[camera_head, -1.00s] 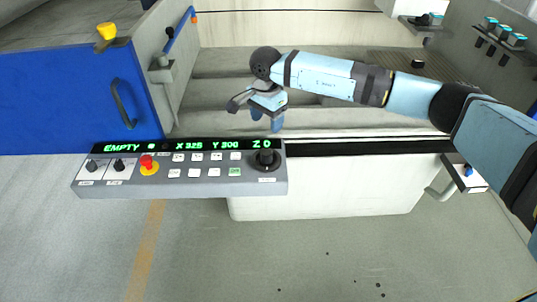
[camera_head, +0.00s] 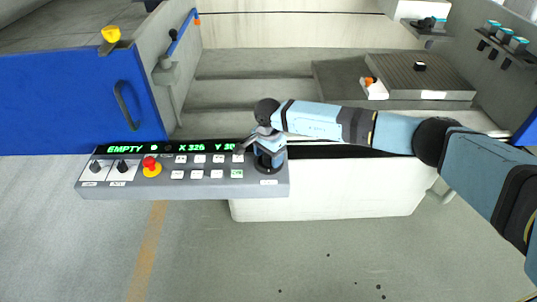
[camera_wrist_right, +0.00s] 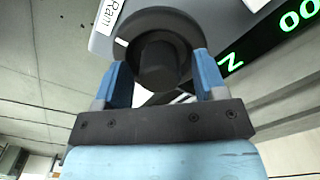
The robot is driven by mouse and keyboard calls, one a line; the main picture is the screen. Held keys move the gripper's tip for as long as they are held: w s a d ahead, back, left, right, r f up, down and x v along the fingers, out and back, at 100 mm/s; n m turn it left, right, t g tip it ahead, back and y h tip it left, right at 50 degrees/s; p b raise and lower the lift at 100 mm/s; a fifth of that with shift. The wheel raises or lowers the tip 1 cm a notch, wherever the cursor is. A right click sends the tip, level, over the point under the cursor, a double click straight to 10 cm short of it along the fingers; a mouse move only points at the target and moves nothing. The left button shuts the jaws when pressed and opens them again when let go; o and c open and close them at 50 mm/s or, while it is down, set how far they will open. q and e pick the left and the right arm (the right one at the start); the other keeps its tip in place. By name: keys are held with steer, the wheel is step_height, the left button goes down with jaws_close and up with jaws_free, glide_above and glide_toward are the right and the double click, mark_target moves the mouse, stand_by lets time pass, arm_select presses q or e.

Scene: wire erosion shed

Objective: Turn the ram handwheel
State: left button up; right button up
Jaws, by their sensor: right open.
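The ram handwheel is a round black knob at the right end of the grey control panel (camera_head: 215,187). In the head view the handwheel (camera_head: 268,168) is partly covered by my right gripper (camera_head: 268,155). In the right wrist view the handwheel (camera_wrist_right: 155,55) lies straight ahead, with a white mark on its rim and a "Ram" label beside it. The blue fingers of my right gripper (camera_wrist_right: 163,78) are open, one on each side of the knob's raised middle. I cannot tell whether they touch it. My left gripper is not in view.
The panel's green display (camera_head: 170,148) reads EMPTY, X 326 and part of Y; my arm hides the rest. A red stop button (camera_head: 150,165) sits left of the small keys. A blue door (camera_head: 70,105) stands at the left. Floor in front is clear.

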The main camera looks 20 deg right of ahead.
steer(key=c, duration=0.9)
steer(key=shift+m, duration=0.3)
